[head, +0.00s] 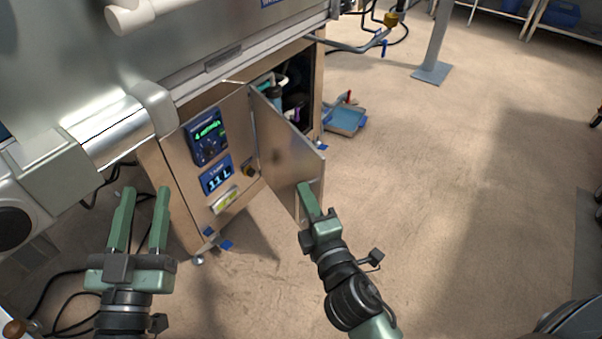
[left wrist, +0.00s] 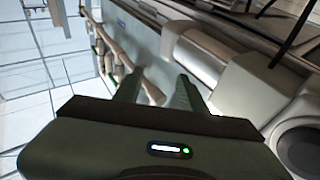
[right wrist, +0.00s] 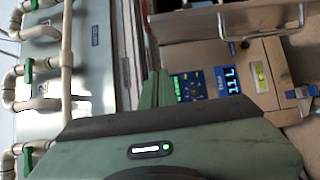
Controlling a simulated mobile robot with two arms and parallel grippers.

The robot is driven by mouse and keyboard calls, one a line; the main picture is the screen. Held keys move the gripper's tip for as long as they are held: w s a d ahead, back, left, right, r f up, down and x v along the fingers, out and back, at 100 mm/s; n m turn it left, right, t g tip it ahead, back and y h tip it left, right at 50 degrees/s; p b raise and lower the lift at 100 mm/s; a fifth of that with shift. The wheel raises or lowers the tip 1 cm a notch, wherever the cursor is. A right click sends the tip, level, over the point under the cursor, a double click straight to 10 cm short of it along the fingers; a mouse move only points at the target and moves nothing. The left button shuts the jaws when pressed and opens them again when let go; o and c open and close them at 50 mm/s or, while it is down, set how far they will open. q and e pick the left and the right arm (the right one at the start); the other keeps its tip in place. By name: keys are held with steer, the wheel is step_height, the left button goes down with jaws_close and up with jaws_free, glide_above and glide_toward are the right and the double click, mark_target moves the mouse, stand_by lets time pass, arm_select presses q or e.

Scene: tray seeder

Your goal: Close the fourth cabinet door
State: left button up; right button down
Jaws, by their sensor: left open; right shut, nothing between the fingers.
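A brown cabinet (head: 180,166) stands under the grey machine. Its small door (head: 286,148) is swung well open, and dark space with several bottles shows behind it. My right gripper (head: 305,187) is shut and empty, its fingertips at the lower outer part of the door; I cannot tell whether they touch it. The gripper's fingers (right wrist: 157,88) also show in the right wrist view, beside the cabinet front. My left gripper (head: 146,192) is open and empty, left of the cabinet. Its spread fingers also show in the left wrist view (left wrist: 156,85).
The cabinet front carries a meter (head: 205,135) and a blue display (head: 217,176). A grey post (head: 434,45) stands farther back. Cables lie at the lower left.

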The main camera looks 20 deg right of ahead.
mark_target(308, 157)
arm_select(q)
step_height(308, 157, up, 6)
steer(key=s+t+h+b, duration=0.1)
steer(key=s+t, duration=0.1)
steer(key=t, duration=0.2)
steer(key=shift+s, duration=0.4)
arm_select(e)
steer(key=w+d, duration=0.1)
steer(key=w, duration=0.2)
steer(key=w+d, duration=0.1)
steer(key=w, duration=0.3)
steer(key=w+d, duration=0.1)
steer(key=w, duration=0.3)
steer(key=shift+d, duration=0.3)
steer(key=shift+d, duration=0.1)
